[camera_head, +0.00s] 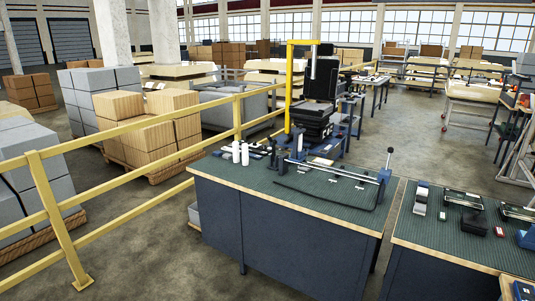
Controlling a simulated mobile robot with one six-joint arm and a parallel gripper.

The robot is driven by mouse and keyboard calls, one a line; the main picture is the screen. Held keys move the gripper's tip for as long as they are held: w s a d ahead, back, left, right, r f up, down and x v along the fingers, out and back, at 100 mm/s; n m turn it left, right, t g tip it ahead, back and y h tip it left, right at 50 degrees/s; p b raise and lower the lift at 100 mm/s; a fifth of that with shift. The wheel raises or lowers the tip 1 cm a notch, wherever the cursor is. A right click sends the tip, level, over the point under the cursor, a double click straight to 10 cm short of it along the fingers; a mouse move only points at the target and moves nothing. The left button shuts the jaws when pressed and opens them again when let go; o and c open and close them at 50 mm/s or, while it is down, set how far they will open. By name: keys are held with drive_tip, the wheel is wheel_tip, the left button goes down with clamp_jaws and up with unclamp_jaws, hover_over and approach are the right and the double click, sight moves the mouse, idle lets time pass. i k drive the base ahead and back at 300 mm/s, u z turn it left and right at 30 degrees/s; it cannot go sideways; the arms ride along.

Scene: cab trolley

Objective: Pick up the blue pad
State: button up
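My gripper is not in view. No blue pad can be made out for certain. A blue block-like item (527,239) lies on the right bench, cut off by the right edge of the picture. Another small bluish item (523,290) with a red part shows at the bottom right corner, also partly cut off. I cannot tell whether either one is the pad.
A dark bench (300,239) with a green top holds white bottles (240,153), a long bar and small parts. A second bench (455,226) stands right of it, with a narrow gap between. A yellow railing (120,131) runs along the left. Open floor lies behind.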

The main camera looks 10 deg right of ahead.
sight(422, 184)
drive_tip(key=z, duration=0.55)
drive_tip(key=i, duration=0.85)
drive_tip(key=z, duration=0.4)
